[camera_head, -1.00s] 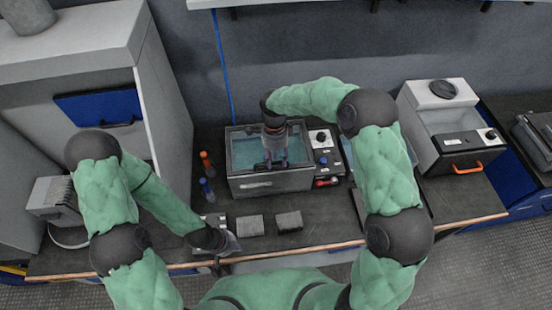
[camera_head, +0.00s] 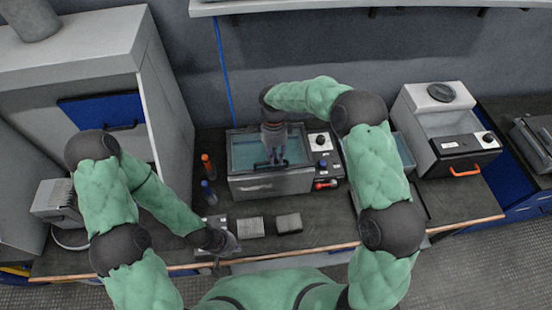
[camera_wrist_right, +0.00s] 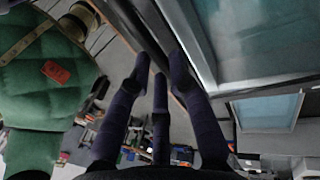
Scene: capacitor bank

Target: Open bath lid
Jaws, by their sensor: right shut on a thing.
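The bath (camera_head: 270,184) is a grey metal box on the bench with a glass-topped lid (camera_head: 245,152) over bluish water. The lid looks closed in the head view. My right gripper (camera_head: 272,158) comes down over the lid and is shut on the dark lid handle (camera_head: 260,165) near its front side. In the right wrist view, its fingers (camera_wrist_right: 156,75) reach beside a metal edge of the bath (camera_wrist_right: 200,45); the grip itself is hard to see. My left gripper (camera_head: 226,243) hangs low by the bench's front edge, away from the bath; its finger state is unclear.
A control panel (camera_head: 321,155) with knobs adjoins the bath on the right. Two small bottles (camera_head: 207,165) stand to its left, and two grey blocks (camera_head: 289,223) lie in front. Another device with an orange handle (camera_head: 465,171) stands further right. A shelf (camera_head: 350,7) overhangs the back.

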